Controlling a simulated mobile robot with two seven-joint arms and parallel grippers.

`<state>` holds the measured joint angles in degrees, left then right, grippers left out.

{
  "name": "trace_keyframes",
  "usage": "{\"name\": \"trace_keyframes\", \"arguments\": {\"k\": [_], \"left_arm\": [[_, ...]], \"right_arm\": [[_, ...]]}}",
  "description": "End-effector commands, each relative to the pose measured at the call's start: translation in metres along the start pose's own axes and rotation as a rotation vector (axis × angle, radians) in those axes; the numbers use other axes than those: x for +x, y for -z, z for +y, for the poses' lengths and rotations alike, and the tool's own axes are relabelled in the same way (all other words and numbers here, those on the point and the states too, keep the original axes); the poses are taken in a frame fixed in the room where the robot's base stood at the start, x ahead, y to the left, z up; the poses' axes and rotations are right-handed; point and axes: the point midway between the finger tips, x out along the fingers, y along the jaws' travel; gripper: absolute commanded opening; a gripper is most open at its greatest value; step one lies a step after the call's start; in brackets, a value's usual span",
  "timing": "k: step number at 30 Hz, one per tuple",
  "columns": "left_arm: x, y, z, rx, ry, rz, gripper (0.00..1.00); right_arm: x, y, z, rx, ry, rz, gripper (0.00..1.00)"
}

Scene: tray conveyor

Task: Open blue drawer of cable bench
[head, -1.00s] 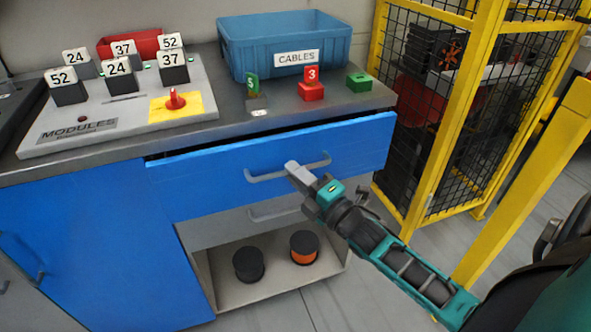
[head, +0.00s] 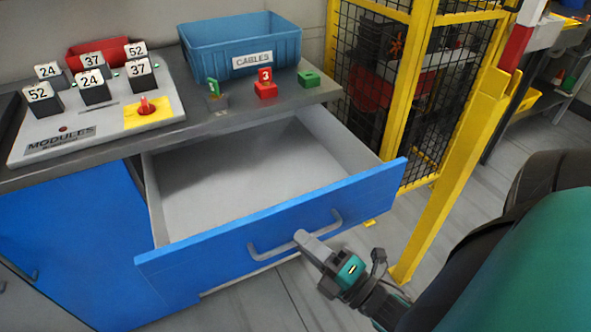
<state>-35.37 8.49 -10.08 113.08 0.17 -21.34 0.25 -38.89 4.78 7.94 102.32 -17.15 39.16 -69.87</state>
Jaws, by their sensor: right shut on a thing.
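The blue drawer (head: 200,262) of the cable bench (head: 225,122) is pulled well out, and its grey inside looks empty. Its grey bar handle (head: 268,253) is on the blue front. My right gripper (head: 304,240) is shut on the handle at its right part, in front of the drawer. The fingertips partly cover the handle. My left gripper is not in view.
On the bench top stand a blue bin (head: 235,35) labelled CABLES, a red block (head: 265,90), a green block (head: 308,78) and a modules board (head: 90,118). A yellow-framed mesh fence (head: 428,70) and yellow post (head: 450,170) stand close to the right.

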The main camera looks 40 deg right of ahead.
Motion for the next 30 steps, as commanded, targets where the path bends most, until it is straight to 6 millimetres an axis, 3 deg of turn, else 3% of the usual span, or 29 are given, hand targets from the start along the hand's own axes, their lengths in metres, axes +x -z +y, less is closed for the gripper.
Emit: {"name": "trace_keyframes", "arguments": {"k": [6, 16, 17, 24, 30], "left_arm": [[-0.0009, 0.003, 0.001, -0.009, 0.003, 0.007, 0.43], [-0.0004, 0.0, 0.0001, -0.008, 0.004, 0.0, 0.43], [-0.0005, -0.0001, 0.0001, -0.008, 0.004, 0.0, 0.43], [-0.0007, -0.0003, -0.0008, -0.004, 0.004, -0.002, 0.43], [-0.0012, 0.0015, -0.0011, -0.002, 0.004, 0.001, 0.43]], "right_arm": [[-0.0116, 0.0049, 0.0026, 0.0, -0.001, 0.0, 0.0], [-0.0121, 0.0052, 0.0025, -0.001, -0.002, 0.001, 0.0], [-0.0121, 0.0052, 0.0024, -0.001, -0.001, 0.001, 0.13], [-0.012, 0.0051, 0.0024, -0.001, -0.001, 0.0, 0.36], [-0.0119, 0.0049, 0.0024, -0.001, -0.001, 0.0, 0.37]]}}
